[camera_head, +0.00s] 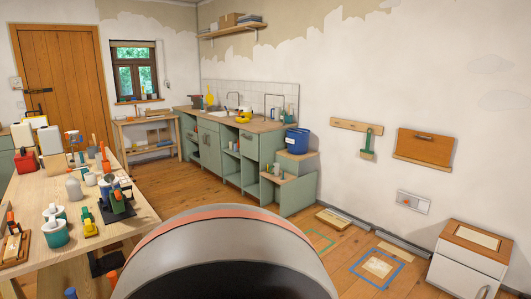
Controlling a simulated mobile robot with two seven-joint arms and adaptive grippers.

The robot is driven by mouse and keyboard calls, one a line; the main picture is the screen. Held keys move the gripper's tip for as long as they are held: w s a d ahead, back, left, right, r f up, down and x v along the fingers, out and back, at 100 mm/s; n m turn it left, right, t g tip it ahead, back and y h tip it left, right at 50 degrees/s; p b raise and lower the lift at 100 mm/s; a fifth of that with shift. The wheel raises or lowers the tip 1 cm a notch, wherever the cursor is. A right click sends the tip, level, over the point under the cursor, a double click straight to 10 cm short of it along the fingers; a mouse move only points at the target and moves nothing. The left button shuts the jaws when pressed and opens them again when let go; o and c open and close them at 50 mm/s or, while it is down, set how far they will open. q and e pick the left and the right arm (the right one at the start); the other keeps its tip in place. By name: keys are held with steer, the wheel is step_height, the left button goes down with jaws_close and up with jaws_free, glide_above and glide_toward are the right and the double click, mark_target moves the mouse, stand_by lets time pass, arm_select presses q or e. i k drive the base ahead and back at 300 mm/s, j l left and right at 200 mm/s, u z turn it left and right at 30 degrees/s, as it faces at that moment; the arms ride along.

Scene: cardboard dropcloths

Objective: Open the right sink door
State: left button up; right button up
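A green sink cabinet (210,149) with a wooden worktop stands across the room against the tiled wall. The sink (220,113) is set in the worktop, with a tap behind it. Green door fronts are below the sink. They look shut, but they are small, and I cannot tell for certain which front is the right sink door. The right part of the cabinet has open compartments. Neither of my grippers is in view. A large rounded grey and orange part, probably mine, fills the bottom middle and hides the floor there.
A long wooden workbench (136,208) with tools and pots stands on the left. A blue bucket (297,140) sits on the stepped green shelves at the cabinet's right. A white cabinet (462,268) is at the lower right. Wooden floor (185,188) between bench and sink looks clear.

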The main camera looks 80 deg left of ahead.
mark_target(215, 148)
steer(key=u, duration=3)
steer(key=i+l+z, duration=0.4)
steer(key=i+z, duration=0.3)
steer(key=z, duration=0.15)
steer(key=i+l+z, duration=0.1)
steer(key=i+z, duration=0.3)
steer(key=i+l, duration=0.1)
steer(key=i, duration=0.3)
steer(key=i+l+u, duration=0.1)
steer(key=i, duration=0.35)
steer(key=i+l, duration=0.1)
steer(key=i, duration=0.3)
steer(key=i+j+u, duration=0.15)
steer(key=u, duration=0.3)
steer(key=i+u, duration=0.35)
steer(key=u, duration=0.15)
steer(key=i+l+u, duration=0.1)
steer(key=i+u, duration=0.2)
steer(key=u, duration=0.15)
steer(key=i+j+u, duration=0.15)
steer(key=i+u, duration=0.2)
steer(key=i, duration=0.3)
steer(key=i+u, duration=0.4)
steer(key=i, duration=1.7)
